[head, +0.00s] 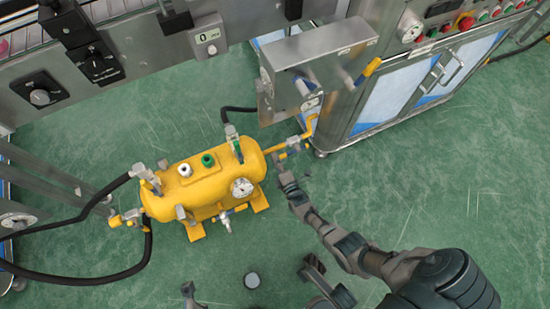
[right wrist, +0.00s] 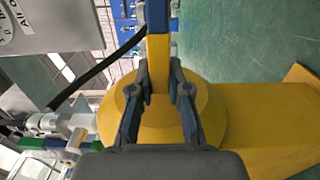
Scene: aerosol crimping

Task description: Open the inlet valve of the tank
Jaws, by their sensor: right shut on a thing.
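The yellow tank (head: 205,180) lies on its side on the green floor, with a round gauge (head: 242,187) near its right end. Valve fittings (head: 294,144) with yellow parts sit just off that right end. My right gripper (head: 279,164) reaches up from the lower right to these fittings. In the right wrist view, my right gripper (right wrist: 160,82) is shut on a yellow bar-like handle (right wrist: 158,58), with the tank's rounded end (right wrist: 112,118) behind it. The handle's exact angle to the pipe is hard to tell.
Another yellow-handled fitting (head: 116,220) is at the tank's left end, with black hoses (head: 60,228) running left. A metal cabinet (head: 385,95) stands behind right, and a machine panel (head: 140,60) behind left. Open green floor (head: 470,190) lies to the right.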

